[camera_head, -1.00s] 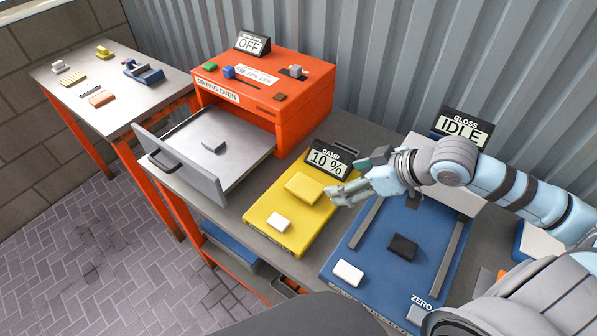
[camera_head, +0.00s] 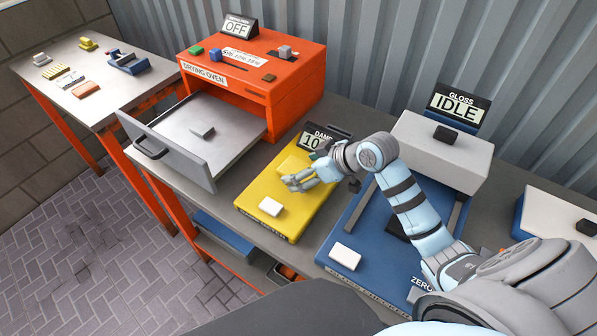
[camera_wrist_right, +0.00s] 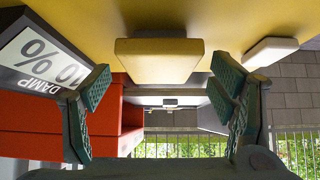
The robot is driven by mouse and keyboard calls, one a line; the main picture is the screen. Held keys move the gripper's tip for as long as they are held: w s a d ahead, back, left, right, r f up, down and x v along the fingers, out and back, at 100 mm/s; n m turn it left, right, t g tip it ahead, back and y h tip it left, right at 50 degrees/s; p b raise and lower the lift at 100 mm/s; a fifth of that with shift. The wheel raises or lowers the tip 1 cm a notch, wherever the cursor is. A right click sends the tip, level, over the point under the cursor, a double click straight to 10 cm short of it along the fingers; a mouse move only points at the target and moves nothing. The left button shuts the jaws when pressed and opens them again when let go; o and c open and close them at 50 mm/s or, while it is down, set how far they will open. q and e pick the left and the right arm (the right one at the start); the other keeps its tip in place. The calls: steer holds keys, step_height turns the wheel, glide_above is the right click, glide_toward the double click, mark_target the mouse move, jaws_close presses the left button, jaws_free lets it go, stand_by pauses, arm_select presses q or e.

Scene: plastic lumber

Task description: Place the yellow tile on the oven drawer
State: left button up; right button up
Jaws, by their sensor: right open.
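The yellow tile (camera_head: 290,165) lies on the yellow damp meter plate (camera_head: 314,199), in front of its display. In the right wrist view the tile (camera_wrist_right: 160,62) sits ahead of and between the fingers. My right gripper (camera_head: 300,181) is open at the tile, partly covering it in the head view; no grip shows. The oven drawer (camera_head: 228,143) is pulled out of the orange drying oven (camera_head: 290,85), with a small grey piece (camera_head: 203,131) on its floor. My left gripper is not in view.
A white block (camera_head: 270,207) lies on the same yellow plate, nearer the front. A blue plate (camera_head: 338,232) is to the right, with another white block (camera_head: 345,256). The drawer's raised front panel (camera_head: 170,155) faces left. Most of the drawer floor is clear.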

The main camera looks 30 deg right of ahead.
steer(key=c, duration=1.3)
steer(key=shift+r, duration=0.1)
